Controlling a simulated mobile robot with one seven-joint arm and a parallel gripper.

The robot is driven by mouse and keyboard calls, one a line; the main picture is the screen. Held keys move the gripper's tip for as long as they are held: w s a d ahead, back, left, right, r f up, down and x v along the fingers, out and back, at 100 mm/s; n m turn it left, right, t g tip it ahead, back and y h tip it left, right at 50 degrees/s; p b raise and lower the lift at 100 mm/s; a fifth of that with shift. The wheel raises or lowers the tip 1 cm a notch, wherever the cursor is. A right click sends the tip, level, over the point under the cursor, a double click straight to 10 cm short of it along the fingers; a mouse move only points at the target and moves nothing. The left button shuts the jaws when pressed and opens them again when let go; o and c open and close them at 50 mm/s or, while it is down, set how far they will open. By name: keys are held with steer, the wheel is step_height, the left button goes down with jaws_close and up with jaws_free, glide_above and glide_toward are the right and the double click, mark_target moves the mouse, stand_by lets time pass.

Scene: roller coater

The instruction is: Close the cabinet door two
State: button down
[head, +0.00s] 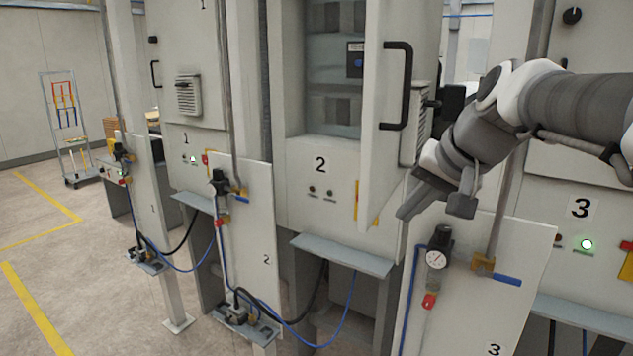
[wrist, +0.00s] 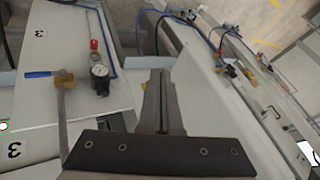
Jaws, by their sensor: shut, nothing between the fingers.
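The door of cabinet two (head: 383,160) stands swung open in the head view, edge outward, with a black bar handle (head: 405,88) on its face. The cabinet two opening (head: 325,70) shows dark shelves inside. The number 2 plate (head: 320,164) sits below the opening. My gripper (head: 404,212) is shut and empty, to the right of the door's lower part and pointing down-left. In the wrist view my gripper (wrist: 160,85) points at a pale panel (wrist: 205,85), likely the door. I cannot tell whether it touches.
Cabinet one (head: 190,60) is at left, with its door closed. Panel three (head: 480,280) with a gauge (head: 436,259) and valve stands below my arm. A grey ledge (head: 340,254) juts out under cabinet two. Blue hoses hang in front. Open floor (head: 90,260) lies at left.

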mark_target(371, 217)
steer(key=shift+w+a+p, duration=0.25)
steer(key=shift+w+a, duration=0.25)
steer(key=shift+a, duration=0.4)
steer(key=shift+w+a+p, duration=0.2)
steer(key=shift+w+a, duration=0.25)
steer(key=shift+a, duration=0.4)
steer(key=shift+a+r, duration=0.1)
steer(key=shift+a, duration=0.05)
